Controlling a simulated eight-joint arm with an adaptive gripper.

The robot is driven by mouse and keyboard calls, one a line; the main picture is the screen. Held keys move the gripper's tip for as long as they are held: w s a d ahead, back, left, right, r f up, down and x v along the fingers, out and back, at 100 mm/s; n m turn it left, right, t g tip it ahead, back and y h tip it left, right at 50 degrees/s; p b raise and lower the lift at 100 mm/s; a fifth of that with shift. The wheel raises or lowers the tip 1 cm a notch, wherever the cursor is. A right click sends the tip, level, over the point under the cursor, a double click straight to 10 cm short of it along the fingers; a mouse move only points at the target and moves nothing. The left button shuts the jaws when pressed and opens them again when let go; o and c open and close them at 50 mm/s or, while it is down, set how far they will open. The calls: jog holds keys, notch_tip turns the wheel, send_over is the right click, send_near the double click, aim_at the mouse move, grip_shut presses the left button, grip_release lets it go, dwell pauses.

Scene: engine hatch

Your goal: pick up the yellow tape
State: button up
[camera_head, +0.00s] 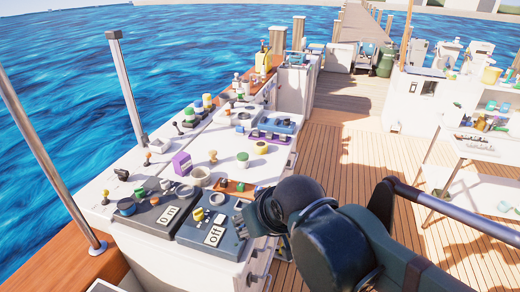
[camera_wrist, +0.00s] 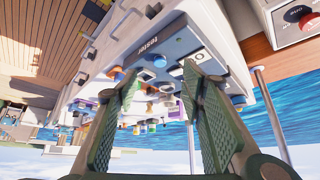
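A low, round yellow item (camera_head: 260,148), which looks like the yellow tape, lies on the white counter (camera_head: 222,147) in the head view, right of a green-topped round item (camera_head: 242,158). I cannot tell for sure that it is a tape roll. The tape cannot be clearly picked out there.
A purple box (camera_head: 181,163), a pale cup (camera_head: 200,177) and a blue tray (camera_head: 277,123) with small items crowd the counter. A second dark panel (camera_head: 158,212) is at the near left. Metal posts (camera_head: 125,85) stand along the water side.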

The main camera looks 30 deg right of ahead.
jog(key=shift+o, duration=0.6)
jog(key=o, duration=0.5)
